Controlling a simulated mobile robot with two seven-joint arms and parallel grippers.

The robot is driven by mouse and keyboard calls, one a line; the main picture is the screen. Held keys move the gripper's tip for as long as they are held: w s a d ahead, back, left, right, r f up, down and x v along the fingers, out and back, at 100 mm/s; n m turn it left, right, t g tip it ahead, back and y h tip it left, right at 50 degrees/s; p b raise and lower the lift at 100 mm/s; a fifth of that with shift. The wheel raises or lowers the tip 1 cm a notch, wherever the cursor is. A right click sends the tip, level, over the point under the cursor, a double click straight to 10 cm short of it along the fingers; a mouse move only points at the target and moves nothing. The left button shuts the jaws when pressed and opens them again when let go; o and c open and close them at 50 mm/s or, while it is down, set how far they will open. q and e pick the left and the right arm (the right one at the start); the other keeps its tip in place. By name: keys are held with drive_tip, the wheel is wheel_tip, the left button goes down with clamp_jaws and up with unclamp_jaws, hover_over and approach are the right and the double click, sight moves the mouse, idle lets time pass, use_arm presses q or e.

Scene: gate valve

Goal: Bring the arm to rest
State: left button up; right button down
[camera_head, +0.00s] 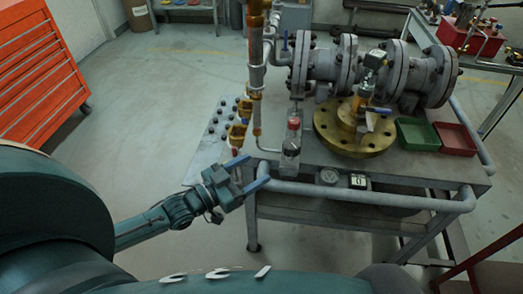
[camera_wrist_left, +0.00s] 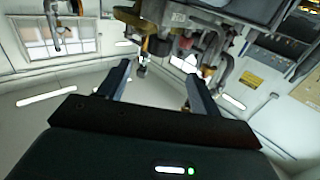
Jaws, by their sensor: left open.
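My left gripper (camera_head: 250,174) comes in from the left in the head view and sits just off the near left corner of the metal workbench (camera_head: 350,165). Its two blue fingers are spread apart with nothing between them. In the left wrist view the open fingers (camera_wrist_left: 157,82) point toward piping and valve parts that appear tilted in the picture. On the bench stand grey flanged pipe fittings (camera_head: 322,68) and a brass flange with an upright valve body (camera_head: 353,125). A vertical pipe (camera_head: 257,75) with orange fittings rises at the bench's left edge. My right gripper is not in view.
A green tray (camera_head: 418,134) and a red tray (camera_head: 455,139) sit at the bench's right side. A small bottle-like part (camera_head: 290,143) stands near the front left corner. An orange tool cabinet (camera_head: 38,70) stands at far left. The floor between cabinet and bench is clear.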

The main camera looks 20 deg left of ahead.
use_arm(q)
drive_tip(key=s+d+f+n+g+y+p, duration=0.1)
drive_tip(key=s+d+f+g+y, duration=0.1)
drive_tip(key=s, duration=0.4)
drive_tip(key=s+d+f+n+g+y+p, duration=0.1)
drive_tip(key=s+d+f+g+y+p, duration=0.1)
drive_tip(key=s+d, duration=0.4)
wheel_tip(320, 180, down, 2)
drive_tip(key=shift+s+f+n+g+y, duration=0.2)
drive_tip(key=shift+s+n+g+y, duration=0.1)
drive_tip(key=shift+s+g+y, duration=0.3)
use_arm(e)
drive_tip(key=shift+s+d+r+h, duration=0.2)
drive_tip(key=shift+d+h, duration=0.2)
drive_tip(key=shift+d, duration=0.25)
use_arm(q)
drive_tip(key=shift+s, duration=0.1)
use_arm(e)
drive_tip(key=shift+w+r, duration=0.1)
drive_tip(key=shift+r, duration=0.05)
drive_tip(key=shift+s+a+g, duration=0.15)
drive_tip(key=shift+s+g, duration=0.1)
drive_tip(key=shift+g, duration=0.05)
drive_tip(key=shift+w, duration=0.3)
